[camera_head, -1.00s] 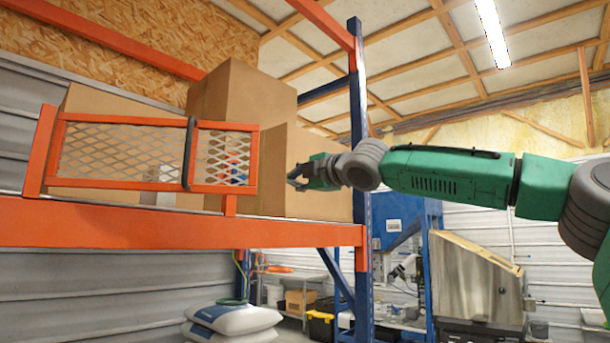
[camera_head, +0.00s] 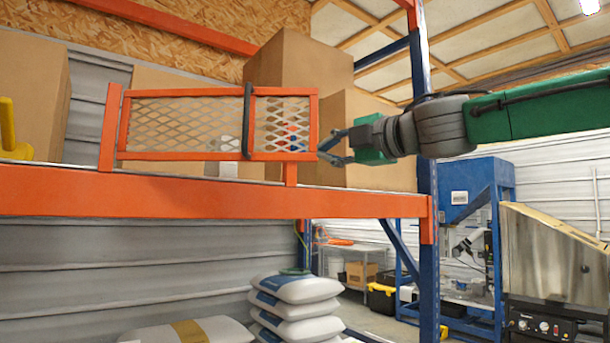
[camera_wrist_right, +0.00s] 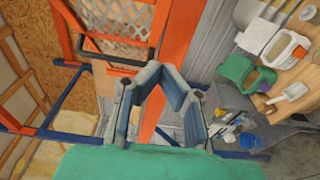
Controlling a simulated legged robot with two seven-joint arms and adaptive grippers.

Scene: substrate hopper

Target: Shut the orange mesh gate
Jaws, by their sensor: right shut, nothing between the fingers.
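The orange mesh gate (camera_head: 200,125) stands upright at the front of the rack shelf in the head view, running from a left orange post to its right end near my right gripper. It has a dark upright handle (camera_head: 247,120). In the wrist view, part of the gate (camera_wrist_right: 118,45) and its black handle (camera_wrist_right: 107,62) show at upper left. My right gripper (camera_head: 325,150) is shut and empty, just beside the gate's right end; I cannot tell whether they touch. In the wrist view its fingertips (camera_wrist_right: 163,74) meet. I cannot tell whether the gate is fully shut. My left gripper is not in view.
The orange beam (camera_head: 200,195) runs below the gate to the blue rack upright (camera_head: 428,180). Cardboard boxes (camera_head: 302,75) stand behind the mesh. A yellow object (camera_head: 10,135) is at far left. White sacks (camera_head: 297,305) lie below the shelf.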

